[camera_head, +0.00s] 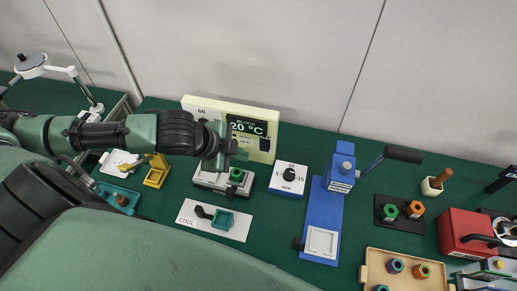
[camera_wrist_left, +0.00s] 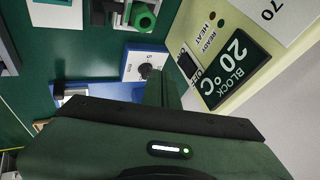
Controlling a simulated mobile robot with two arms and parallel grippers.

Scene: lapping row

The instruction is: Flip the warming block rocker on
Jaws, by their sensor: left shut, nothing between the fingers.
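The warming block control box (camera_head: 188,103) is cream, with a dark display reading BLOCK 20 °C; it also shows in the left wrist view (camera_wrist_left: 234,20). Its black rocker (camera_head: 265,144) sits below the display at the right. In the left wrist view the rocker (camera_wrist_left: 187,64) shows beside the word OFF, with small READY and HEAT lamps nearby. My left gripper (camera_head: 238,153) is shut and empty in front of the box, left of the rocker and apart from it as far as I can tell. Its fingers (camera_wrist_left: 161,80) show in the left wrist view. My right gripper is out of view.
A grey block with a green nut (camera_head: 237,175) stands below the gripper. A white dial box (camera_head: 288,179) is to its right, then a blue press (camera_head: 323,215). A COOL plate (camera_head: 235,227) lies in front. The wall is close behind.

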